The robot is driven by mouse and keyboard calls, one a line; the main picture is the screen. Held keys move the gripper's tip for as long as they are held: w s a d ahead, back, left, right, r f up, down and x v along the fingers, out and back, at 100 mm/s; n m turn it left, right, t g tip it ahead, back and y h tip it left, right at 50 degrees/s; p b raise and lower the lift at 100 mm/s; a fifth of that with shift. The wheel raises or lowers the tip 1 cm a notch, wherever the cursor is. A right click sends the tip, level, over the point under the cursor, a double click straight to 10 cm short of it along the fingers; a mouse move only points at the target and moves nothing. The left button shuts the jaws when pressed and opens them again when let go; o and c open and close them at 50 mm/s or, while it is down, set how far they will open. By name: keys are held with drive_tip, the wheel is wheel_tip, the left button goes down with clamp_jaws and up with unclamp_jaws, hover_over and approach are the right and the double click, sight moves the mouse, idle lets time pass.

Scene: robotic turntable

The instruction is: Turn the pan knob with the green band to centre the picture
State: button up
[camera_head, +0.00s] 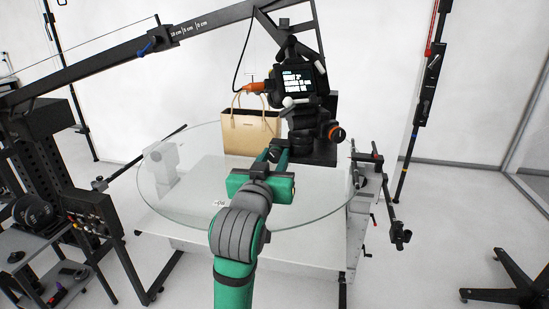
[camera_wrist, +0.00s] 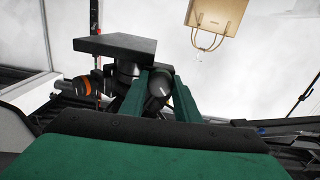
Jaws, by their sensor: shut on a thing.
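My green gripper (camera_head: 271,153) reaches over the glass turntable to the camera head under the crane arm. In the wrist view its two fingers (camera_wrist: 162,82) are closed on either side of a dark round knob (camera_wrist: 159,92) with a white mark on its end. I take this for the pan knob; its green band cannot be made out against the green fingers.
A tan handbag (camera_head: 250,135) stands behind the fingers, left of the camera head. The glass turntable (camera_head: 165,195) lies under my arm. The black crane arm (camera_head: 150,48) crosses the upper left. Stands and small arms crowd the table's right side.

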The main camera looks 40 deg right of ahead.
drive_tip(key=m, duration=0.6)
idle(0.6)
drive_tip(key=o, duration=1)
drive_tip(key=shift+o, duration=0.2)
drive_tip(key=v, duration=1.1)
drive_tip(key=shift+w, duration=0.1)
